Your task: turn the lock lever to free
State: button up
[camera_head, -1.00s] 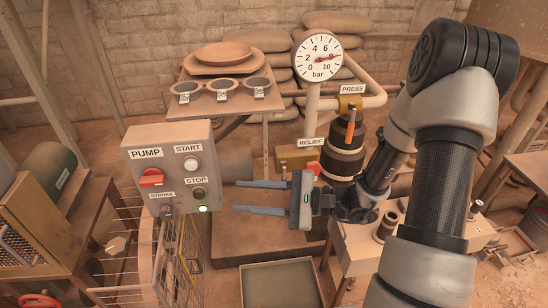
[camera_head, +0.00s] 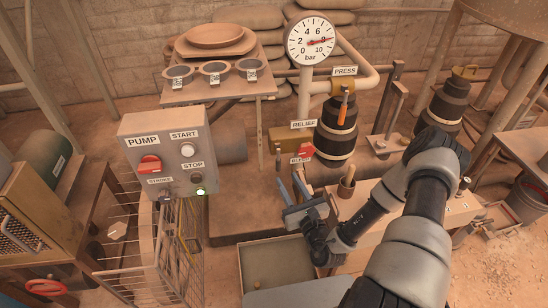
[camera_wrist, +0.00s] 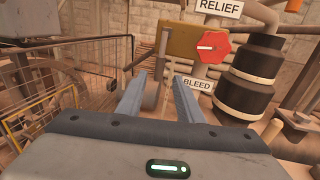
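No label reading "lock" shows, so I cannot tell which part is the lock lever. Candidate parts are an orange-handled lever (camera_head: 343,108) under the PRESS sign, a red knob (camera_head: 305,151) between the RELIEF and BLEED signs, a red switch (camera_head: 150,164) on the pump panel, and a red handwheel (camera_head: 45,287) at lower left. My gripper (camera_head: 291,184) is open and empty, its fingers pointing away, just below the red knob. In the wrist view, my gripper (camera_wrist: 158,85) has a clear gap between its fingers, and the red knob (camera_wrist: 212,47) is up and right, apart from them.
The pump panel (camera_head: 200,135) and a wire cage (camera_head: 130,277) stand to the left. A grey tray (camera_head: 284,246) lies below my gripper. A dark press cylinder (camera_head: 336,140) stands behind it, beneath a pressure gauge (camera_head: 311,38). A bench (camera_head: 362,205) is at the right.

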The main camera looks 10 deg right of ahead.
aim_at(278, 160)
jog(key=w+a+b, duration=0.2)
jog(key=w, duration=1)
jog(key=shift+w+a, duration=0.3)
grip_shut()
